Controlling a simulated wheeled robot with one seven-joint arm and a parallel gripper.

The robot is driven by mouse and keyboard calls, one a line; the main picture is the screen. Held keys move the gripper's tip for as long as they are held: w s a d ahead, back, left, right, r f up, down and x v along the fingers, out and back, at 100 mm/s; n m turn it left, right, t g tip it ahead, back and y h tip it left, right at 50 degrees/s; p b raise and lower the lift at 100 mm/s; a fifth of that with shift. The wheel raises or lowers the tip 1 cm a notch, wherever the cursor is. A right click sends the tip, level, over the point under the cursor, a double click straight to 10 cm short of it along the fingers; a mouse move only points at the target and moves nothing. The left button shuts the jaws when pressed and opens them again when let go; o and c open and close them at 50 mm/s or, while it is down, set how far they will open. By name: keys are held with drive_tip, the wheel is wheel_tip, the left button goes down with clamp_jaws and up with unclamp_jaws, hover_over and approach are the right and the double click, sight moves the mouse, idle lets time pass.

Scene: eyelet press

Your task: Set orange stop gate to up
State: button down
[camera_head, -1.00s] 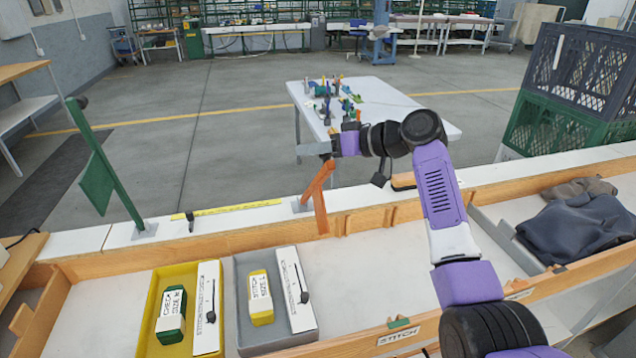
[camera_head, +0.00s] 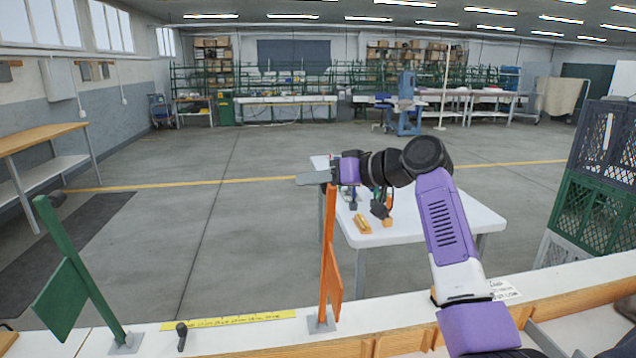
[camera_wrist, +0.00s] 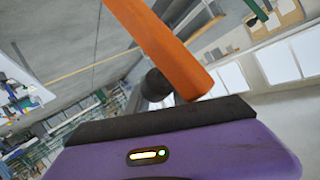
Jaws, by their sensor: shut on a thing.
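The orange stop gate (camera_head: 328,245) stands on a small grey base plate on the white ledge, its bar nearly upright with a slight lean right and its flat paddle low on the right side. My gripper (camera_head: 328,178) is at the top end of the bar and shut on it; the arm and jaws hide the exact contact. In the wrist view the orange bar (camera_wrist: 165,48) runs down to the dark pad of my gripper (camera_wrist: 160,118), with a black round knob (camera_wrist: 155,85) beside it.
A green gate (camera_head: 75,255) leans left on the same ledge. A yellow ruler (camera_head: 240,320) and a small black peg (camera_head: 182,335) are between the gates. A white table (camera_head: 450,215) with small items stands behind my arm. Stacked crates (camera_head: 590,190) are at right.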

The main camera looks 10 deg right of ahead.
drive_tip(key=shift+w+d+f, duration=0.1)
drive_tip(key=shift+d+f, duration=0.05)
drive_tip(key=shift+f, duration=0.6)
drive_tip(key=shift+w+d+f, duration=0.1)
drive_tip(key=shift+d+f, duration=0.05)
drive_tip(key=shift+f, duration=0.6)
drive_tip(key=c, duration=1.1)
unclamp_jaws()
drive_tip(key=shift+c, duration=0.2)
drive_tip(key=shift+a+f, duration=0.1)
drive_tip(key=shift+s, duration=0.1)
drive_tip(key=s+d+r+b, duration=0.2)
drive_tip(key=s+d+r, duration=0.2)
drive_tip(key=d+r, duration=0.1)
drive_tip(key=shift+s+d, duration=0.35)
drive_tip(key=shift+d, duration=0.3)
drive_tip(key=shift+c, duration=0.5)
